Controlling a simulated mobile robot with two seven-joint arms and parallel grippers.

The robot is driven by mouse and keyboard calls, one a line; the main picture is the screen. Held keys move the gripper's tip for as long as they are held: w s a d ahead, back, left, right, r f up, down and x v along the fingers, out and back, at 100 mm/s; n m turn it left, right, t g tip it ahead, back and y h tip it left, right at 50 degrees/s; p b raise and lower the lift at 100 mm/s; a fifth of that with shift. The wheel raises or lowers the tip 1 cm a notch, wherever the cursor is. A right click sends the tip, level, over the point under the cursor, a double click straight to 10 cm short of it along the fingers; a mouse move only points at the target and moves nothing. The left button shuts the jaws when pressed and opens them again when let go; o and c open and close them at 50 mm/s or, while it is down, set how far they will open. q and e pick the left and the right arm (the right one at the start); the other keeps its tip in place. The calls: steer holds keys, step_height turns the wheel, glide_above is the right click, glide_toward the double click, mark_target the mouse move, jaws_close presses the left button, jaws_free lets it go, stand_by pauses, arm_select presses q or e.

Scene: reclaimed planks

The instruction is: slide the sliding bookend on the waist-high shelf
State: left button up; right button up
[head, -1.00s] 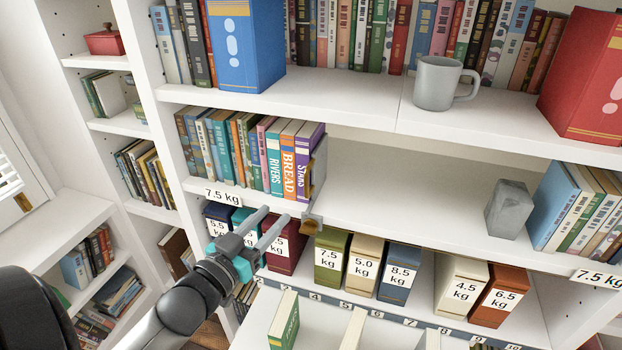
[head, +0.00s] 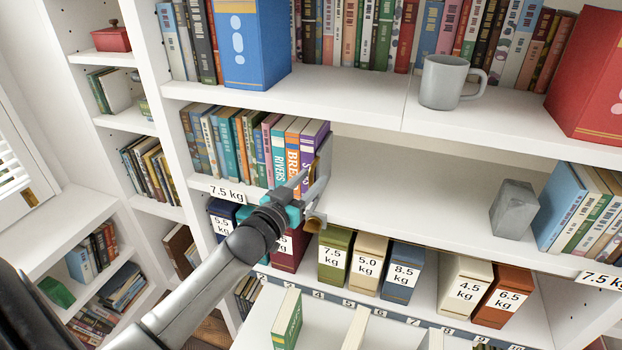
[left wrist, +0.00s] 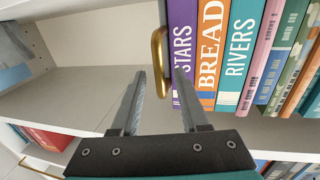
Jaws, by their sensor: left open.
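The sliding bookend (head: 325,157) stands upright on the waist-high shelf, against the right end of a row of books, beside the purple STARS book (head: 312,140). Its curved brass handle (left wrist: 158,62) shows in the left wrist view, next to that book. My left gripper (head: 313,184) is at the shelf's front edge by the bookend and partly covers it. In the left wrist view the left gripper (left wrist: 159,74) is open, with the handle between or just beyond its fingertips; contact cannot be told. My right gripper is not in view.
The shelf is clear from the bookend to a grey stone block (head: 514,209) near the right-hand books. A grey mug (head: 441,84) stands on the shelf above. Weight-labelled boxes, such as an olive one (head: 334,256), stand below. A numbered strip (head: 390,316) runs under them.

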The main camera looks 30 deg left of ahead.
arm_select(q)
steer(key=shift+w, duration=0.45)
steer(key=shift+c, duration=0.4)
jaws_close()
stand_by(0.8)
